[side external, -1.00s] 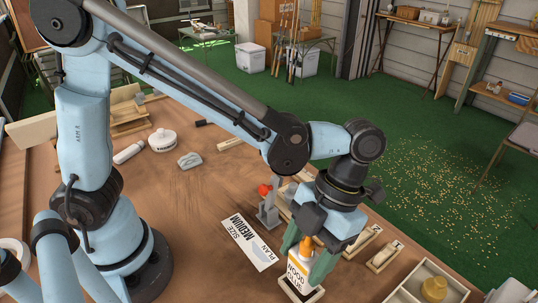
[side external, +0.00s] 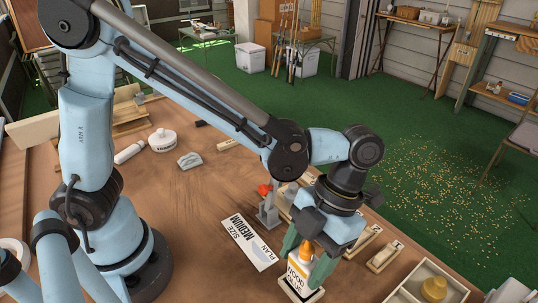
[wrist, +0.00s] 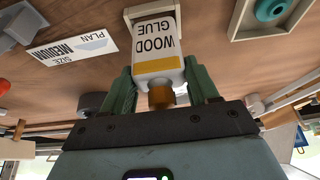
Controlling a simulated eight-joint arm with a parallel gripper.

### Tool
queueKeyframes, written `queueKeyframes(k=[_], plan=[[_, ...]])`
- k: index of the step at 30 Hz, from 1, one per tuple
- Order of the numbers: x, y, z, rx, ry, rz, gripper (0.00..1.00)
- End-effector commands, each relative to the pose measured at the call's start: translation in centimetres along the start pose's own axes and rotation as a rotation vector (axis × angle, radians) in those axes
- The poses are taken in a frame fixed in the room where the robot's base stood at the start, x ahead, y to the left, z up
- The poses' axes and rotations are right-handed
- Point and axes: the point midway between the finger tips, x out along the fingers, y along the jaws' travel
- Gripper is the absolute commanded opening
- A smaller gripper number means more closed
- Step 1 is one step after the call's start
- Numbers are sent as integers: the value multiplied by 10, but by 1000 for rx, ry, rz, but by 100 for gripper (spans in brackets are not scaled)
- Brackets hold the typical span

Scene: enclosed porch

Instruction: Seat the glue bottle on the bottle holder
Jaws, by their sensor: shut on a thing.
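The glue bottle (side external: 298,272) is white with a "WOOD GLUE" label and an orange cap. It stands about upright between the green fingers of my gripper (side external: 306,264), which is shut on it. The wrist view shows the bottle (wrist: 157,45) between both fingers (wrist: 160,70). The bottle holder (side external: 312,296) is a pale, low, square-edged piece on the table, directly below the bottle. Its rim (wrist: 148,10) shows around the bottle's base in the wrist view. I cannot tell whether the base touches the holder's floor.
A "SIZE MEDIUM PLAN" card (side external: 249,242) lies left of the holder. A pale tray (side external: 451,283) with a yellow item is at the right. Small wooden pieces (side external: 384,256) line the table's right edge. A grey stand with a red top (side external: 268,205) is behind the card.

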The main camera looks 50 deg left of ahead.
Motion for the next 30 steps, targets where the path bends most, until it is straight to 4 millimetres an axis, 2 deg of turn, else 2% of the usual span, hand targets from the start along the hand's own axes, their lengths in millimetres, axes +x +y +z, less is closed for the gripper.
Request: queueKeyframes(k=[30], plan=[[13, 0, 5, 0, 0, 0, 20]])
